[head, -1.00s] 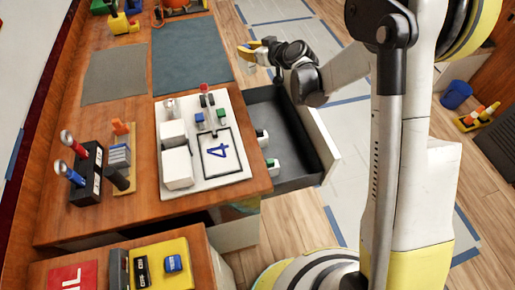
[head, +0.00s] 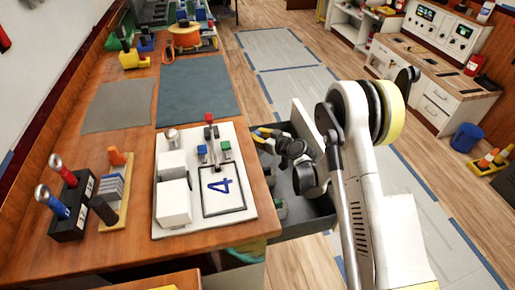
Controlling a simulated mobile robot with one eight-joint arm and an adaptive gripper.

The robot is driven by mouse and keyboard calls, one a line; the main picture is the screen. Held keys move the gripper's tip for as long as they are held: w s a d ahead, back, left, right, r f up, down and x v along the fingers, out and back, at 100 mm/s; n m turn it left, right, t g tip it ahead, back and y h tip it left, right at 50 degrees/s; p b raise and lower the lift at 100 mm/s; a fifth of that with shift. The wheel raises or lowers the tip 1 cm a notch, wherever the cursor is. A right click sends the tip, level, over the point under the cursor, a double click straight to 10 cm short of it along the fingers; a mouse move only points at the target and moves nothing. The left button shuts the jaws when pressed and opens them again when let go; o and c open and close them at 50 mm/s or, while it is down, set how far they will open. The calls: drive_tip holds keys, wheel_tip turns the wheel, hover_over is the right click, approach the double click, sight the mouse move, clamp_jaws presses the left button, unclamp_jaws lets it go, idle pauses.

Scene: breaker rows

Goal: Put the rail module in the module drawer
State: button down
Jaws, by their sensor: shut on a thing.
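The module drawer (head: 310,211) is dark grey inside and stands open at the right side of the workbench. My gripper (head: 262,133) is over the far part of the drawer, near the bench edge, with its yellow-tipped fingers pointing left. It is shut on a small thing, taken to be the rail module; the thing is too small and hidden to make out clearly. My arm covers part of the drawer.
A white board (head: 240,222) marked 4 holds white blocks and small coloured modules close to the drawer. A screwdriver holder (head: 75,205) and an orange-ended stand (head: 117,190) are at left. A grey-blue mat (head: 198,90) lies clear beyond.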

drive_tip(key=shift+f+b, duration=0.85)
drive_tip(key=shift+f, duration=1.45)
drive_tip(key=shift+f, duration=0.15)
drive_tip(key=c, duration=1.4)
unclamp_jaws()
